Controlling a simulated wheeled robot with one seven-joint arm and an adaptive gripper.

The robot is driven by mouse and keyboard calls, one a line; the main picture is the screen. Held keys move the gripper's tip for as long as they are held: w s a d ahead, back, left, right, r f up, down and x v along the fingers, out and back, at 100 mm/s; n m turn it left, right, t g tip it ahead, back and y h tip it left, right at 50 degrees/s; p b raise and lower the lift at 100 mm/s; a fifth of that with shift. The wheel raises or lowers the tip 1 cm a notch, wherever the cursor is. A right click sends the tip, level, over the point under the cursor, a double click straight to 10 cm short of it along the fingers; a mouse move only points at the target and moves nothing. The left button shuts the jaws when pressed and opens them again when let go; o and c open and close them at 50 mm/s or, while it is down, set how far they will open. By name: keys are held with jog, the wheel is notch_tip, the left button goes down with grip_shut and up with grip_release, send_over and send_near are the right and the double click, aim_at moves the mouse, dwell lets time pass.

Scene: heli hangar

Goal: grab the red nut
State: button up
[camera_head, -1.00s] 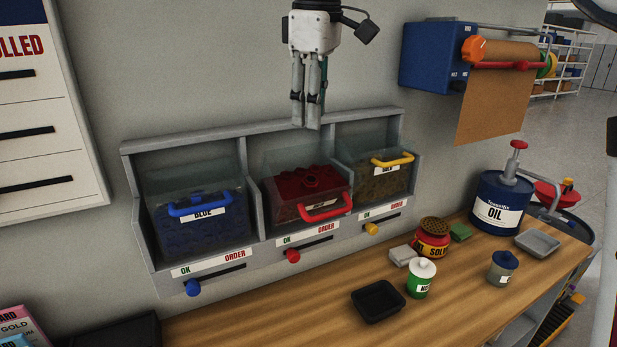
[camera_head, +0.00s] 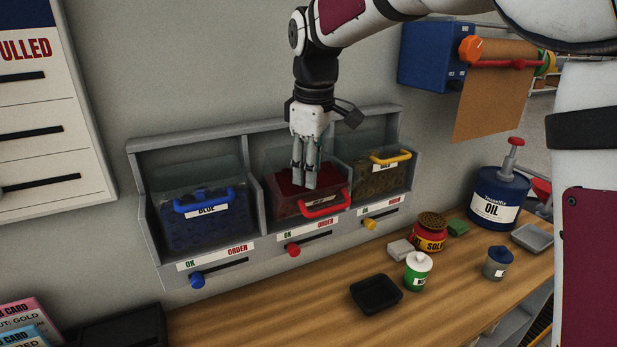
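The red bin (camera_head: 283,212) is the middle of three bins in the grey wall rack, with clear sides, a red handle and red contents. My gripper (camera_head: 304,187) points down into its open top, fingertips over the red contents. The fingers look close together from this angle, and I cannot tell whether they are open or shut. No single red nut can be made out now; the fingers cover the middle of the red contents. I cannot tell whether the fingers touch anything.
The blue bin (camera_head: 203,222) is left of the red one and the gold bin (camera_head: 379,186) right. Grey rack walls (camera_head: 257,196) stand close on both sides of my gripper. A black tray (camera_head: 376,295), a green-and-white can (camera_head: 418,272) and an oil drum (camera_head: 496,200) stand on the wooden bench.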

jog(key=shift+f, duration=0.6)
jog(key=c, duration=0.6)
jog(key=shift+c, duration=0.2)
jog(key=shift+w+r, duration=0.1)
jog(key=shift+r, duration=0.1)
